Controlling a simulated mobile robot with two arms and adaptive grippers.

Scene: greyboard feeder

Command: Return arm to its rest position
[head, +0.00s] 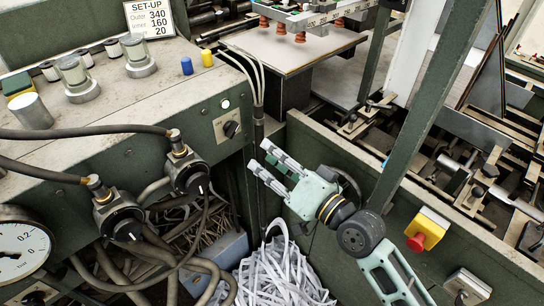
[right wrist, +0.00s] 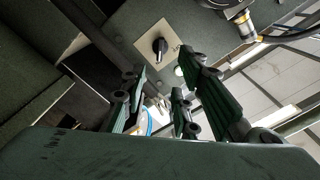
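My right arm comes in from the lower right in the head view. Its gripper (head: 262,157) hangs in the air in front of the machine, pointing to the upper left. The fingers are apart with nothing between them, and the right wrist view also shows the open, empty gripper (right wrist: 170,92). A black rotary switch (head: 232,129) on a pale plate is on the green panel beyond the fingertips, apart from them. The same switch shows in the right wrist view (right wrist: 159,46). My left gripper is not in view.
Shredded paper strips (head: 275,275) lie below the gripper. A red emergency button (head: 418,242) on a yellow box is right of my arm. A green post (head: 432,95) rises behind the arm. Valves with hoses (head: 118,214) and a gauge (head: 18,254) are at left.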

